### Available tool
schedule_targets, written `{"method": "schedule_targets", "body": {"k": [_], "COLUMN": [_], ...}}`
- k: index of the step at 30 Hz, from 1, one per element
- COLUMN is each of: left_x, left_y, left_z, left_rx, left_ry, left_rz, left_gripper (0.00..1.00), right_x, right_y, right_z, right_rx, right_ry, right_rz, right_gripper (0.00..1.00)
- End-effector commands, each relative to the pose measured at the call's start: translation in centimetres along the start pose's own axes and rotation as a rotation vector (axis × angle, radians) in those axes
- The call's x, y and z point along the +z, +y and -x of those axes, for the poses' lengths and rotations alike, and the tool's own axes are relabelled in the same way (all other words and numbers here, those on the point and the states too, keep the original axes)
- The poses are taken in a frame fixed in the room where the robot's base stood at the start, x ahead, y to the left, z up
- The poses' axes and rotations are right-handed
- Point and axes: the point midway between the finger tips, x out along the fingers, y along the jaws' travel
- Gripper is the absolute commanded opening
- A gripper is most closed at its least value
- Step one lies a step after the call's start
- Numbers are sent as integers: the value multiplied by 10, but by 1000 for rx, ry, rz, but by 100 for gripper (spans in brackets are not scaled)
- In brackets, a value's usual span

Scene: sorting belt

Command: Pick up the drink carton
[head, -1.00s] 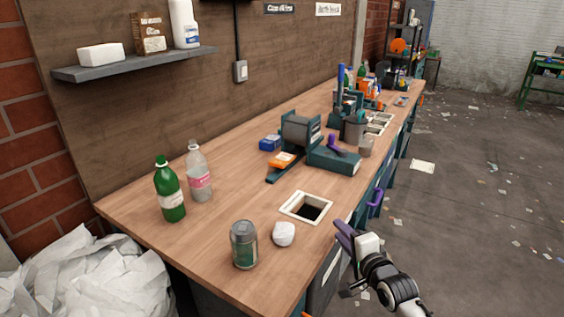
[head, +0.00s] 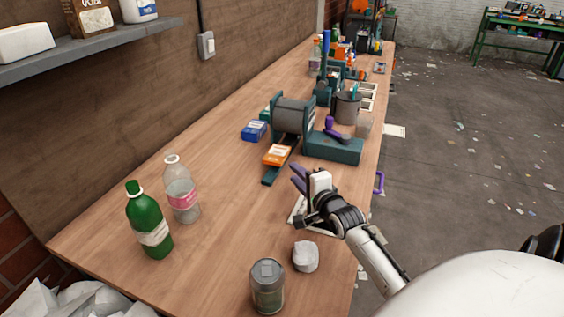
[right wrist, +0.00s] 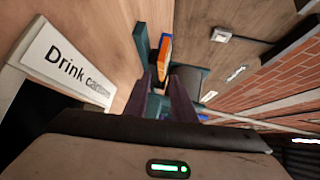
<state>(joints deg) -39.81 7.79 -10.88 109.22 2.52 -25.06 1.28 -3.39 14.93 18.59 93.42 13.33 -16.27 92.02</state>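A small orange carton (head: 277,155) with a pale label lies on the dark green strip in front of the grey roller machine. A small blue carton (head: 254,131) lies on the table just left of the machine. I cannot tell which is the drink carton. In the right wrist view the orange carton (right wrist: 165,52) shows ahead of the fingers. My right gripper (head: 300,180) is above the table near the square hole, to the right of and nearer than the orange carton. Its purple fingers (right wrist: 163,98) are apart with nothing clearly held. My left gripper is out of view.
A "Drink cartons" sign (right wrist: 68,62) stands by the hole, whose frame (head: 297,212) is partly behind my arm. A green bottle (head: 149,222), clear bottle (head: 182,192), can (head: 267,287) and white lump (head: 306,257) stand nearer. The roller machine (head: 292,118) stands behind the orange carton.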

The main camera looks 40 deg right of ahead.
Motion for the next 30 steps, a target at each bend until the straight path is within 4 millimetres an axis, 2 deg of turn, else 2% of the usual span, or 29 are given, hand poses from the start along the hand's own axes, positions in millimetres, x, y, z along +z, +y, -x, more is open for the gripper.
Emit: {"method": "schedule_targets", "body": {"k": [9,15,28,30], "left_x": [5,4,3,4], "left_y": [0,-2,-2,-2], "left_z": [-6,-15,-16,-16], "left_rx": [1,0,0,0], "left_ry": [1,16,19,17], "left_rz": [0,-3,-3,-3], "left_gripper": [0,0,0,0], "right_x": [0,0,0,0], "right_y": [2,2,0,0], "right_z": [-48,-66,-72,-72], "right_rx": [-2,-1,0,0], "right_ry": [0,0,0,0], "right_rz": [1,-1,1,1], "right_gripper": [23,23,23,18]}}
